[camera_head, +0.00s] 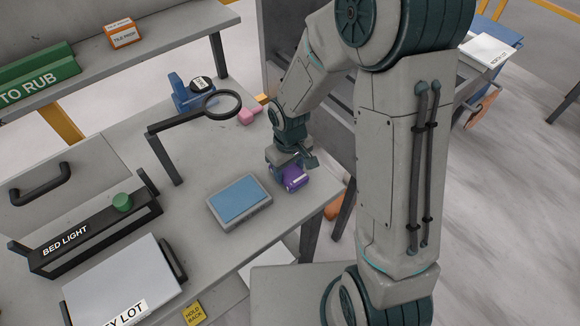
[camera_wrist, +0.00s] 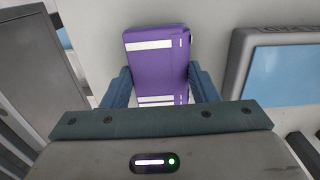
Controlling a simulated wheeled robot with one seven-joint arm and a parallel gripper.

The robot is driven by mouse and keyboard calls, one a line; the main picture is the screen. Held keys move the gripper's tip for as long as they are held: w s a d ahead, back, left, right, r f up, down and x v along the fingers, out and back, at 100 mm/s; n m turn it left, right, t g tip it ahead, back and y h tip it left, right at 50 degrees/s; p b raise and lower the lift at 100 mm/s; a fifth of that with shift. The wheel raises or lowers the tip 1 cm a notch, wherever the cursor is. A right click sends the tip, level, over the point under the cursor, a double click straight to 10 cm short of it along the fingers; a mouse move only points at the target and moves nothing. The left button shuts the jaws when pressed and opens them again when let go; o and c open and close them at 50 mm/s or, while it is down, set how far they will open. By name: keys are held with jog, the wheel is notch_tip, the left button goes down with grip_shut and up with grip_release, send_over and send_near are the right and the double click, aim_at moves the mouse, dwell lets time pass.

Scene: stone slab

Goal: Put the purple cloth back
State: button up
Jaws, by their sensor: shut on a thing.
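The purple cloth (camera_head: 295,177) is a small folded block with white bands, near the right end of the grey bench. In the wrist view the cloth (camera_wrist: 158,62) stands between the two blue-grey fingers of my gripper (camera_wrist: 160,88). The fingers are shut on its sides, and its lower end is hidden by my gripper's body. In the head view my gripper (camera_head: 292,164) reaches down over the cloth from above. I cannot tell whether the cloth touches the bench top.
A grey tray with a blue pad (camera_head: 238,200) lies just left of the cloth. A ring magnifier (camera_head: 222,104), a pink block (camera_head: 249,115) and a blue stand (camera_head: 190,94) are behind. A black "BED LIGHT" frame (camera_head: 95,232) and a grey "LOT" panel (camera_head: 122,280) fill the front left.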

aim_at(290, 171)
jog(key=o, duration=1)
notch_tip(290, 171, up, 12)
jog(key=r, duration=0.1)
jog(key=s+d+r+m+t, duration=0.3)
jog(key=s+d+r+m, duration=0.3)
jog(key=s+d, duration=0.6)
notch_tip(290, 171, up, 2)
jog(key=shift+s+r+m, duration=0.1)
jog(key=shift+s+m, duration=0.2)
jog(key=shift+m, duration=0.1)
